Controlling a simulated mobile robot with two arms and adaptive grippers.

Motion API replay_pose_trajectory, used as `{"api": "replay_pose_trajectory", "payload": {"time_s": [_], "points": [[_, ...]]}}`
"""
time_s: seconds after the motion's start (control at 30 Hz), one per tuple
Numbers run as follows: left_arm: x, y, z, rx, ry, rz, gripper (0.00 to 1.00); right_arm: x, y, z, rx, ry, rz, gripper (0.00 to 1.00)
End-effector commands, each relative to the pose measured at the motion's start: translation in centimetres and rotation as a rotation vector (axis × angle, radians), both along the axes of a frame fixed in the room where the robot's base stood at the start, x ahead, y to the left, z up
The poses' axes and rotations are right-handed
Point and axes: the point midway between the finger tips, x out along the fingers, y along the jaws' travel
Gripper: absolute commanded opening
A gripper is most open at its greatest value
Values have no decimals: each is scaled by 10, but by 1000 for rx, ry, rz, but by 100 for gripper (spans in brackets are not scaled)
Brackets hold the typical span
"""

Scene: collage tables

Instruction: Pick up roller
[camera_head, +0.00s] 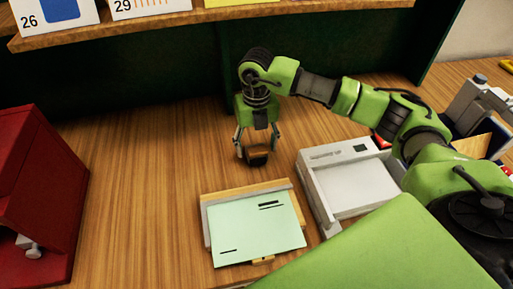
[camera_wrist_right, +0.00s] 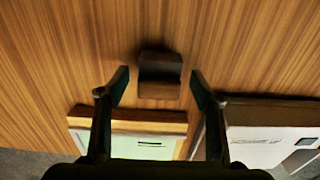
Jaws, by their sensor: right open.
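The roller (camera_head: 258,158) is a small dark block-like piece with a brown wooden lower part, resting on the wooden table. It also shows in the right wrist view (camera_wrist_right: 159,75), centred between the fingertips. My right gripper (camera_head: 257,147) points down over the roller from above. Its two fingers stand open on either side of it; the wrist view shows a gap on both sides. The roller's upper part is partly hidden by the gripper in the head view. My left gripper is not in view.
A wooden board with a pale green sheet (camera_head: 255,228) lies in front of the roller. A white device (camera_head: 317,188) stands to its right. A red box (camera_head: 40,190) stands at the left. A shelf (camera_head: 150,27) with numbered cards runs above. The table left of the roller is clear.

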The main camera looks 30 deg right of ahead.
Motion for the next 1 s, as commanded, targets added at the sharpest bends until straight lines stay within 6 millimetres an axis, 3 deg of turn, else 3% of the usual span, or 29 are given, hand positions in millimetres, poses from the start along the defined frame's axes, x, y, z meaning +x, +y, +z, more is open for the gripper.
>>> {"api": "replay_pose_trajectory", "payload": {"time_s": [0.3,0.33,0.47,0.5,1.0], "points": [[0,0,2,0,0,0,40,0,0,-10,0,0,1,60],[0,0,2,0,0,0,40,0,0,-10,0,0,0,57],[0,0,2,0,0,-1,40,0,0,-10,0,0,1,23],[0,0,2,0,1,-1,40,0,0,-10,0,0,1,21],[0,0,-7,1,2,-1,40,1,0,0,1,-5,1,21]]}}
